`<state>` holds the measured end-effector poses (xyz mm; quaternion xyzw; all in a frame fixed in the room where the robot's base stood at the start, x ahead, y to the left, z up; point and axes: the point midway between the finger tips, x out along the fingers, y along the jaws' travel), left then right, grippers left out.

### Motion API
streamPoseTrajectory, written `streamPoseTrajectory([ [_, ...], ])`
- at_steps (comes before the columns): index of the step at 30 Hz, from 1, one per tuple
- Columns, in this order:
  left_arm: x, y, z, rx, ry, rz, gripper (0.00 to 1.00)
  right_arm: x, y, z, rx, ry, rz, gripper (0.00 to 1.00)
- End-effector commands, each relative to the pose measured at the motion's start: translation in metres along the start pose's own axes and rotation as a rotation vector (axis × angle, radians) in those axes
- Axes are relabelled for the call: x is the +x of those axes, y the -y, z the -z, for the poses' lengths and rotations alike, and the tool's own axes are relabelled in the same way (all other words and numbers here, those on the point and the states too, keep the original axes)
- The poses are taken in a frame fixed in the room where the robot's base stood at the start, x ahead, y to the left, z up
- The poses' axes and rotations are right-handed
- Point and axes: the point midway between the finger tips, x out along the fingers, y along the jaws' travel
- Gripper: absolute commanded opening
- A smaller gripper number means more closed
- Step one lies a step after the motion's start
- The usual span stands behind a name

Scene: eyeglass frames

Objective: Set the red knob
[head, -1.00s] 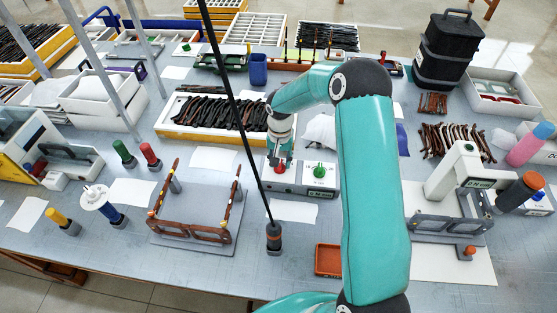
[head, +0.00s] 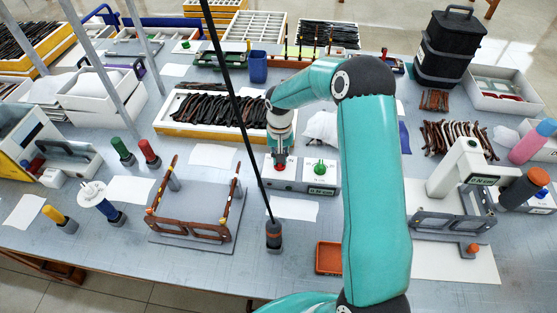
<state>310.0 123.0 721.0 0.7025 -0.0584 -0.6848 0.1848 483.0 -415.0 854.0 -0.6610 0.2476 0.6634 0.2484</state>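The red knob (head: 279,163) sits on the left part of a low light-grey box (head: 291,186) near the middle of the table. A green knob (head: 320,168) stands on the right part of the same box, above a small dark display. My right arm reaches over from the front, and its gripper (head: 281,157) points down at the red knob, covering much of it. Red shows around the fingertips. The fingers are too small and overlapped to tell whether they grip the knob. My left gripper is not in view.
A tray of dark eyeglass parts (head: 215,114) lies behind the box. A brown glasses frame on a grey fixture (head: 190,245) stands at the front left. A thin dark pole crosses the view left of the box. An orange-brown tray (head: 328,258) lies in front.

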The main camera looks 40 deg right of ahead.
Motion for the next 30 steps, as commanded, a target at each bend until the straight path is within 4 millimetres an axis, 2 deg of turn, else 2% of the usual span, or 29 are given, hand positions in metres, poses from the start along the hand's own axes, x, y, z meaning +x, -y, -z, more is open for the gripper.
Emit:
streamPoseTrajectory([
  [6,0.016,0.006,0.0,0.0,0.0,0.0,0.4,0.002,0.002,0.002,-0.187,-0.008,0.0,0.0],
  [18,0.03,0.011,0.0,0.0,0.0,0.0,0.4,0.0,0.004,0.002,-0.525,-0.01,-0.001,0.0],
  [30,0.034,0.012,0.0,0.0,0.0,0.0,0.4,-0.002,0.006,0.001,-0.694,-0.012,-0.001,0.0],
])
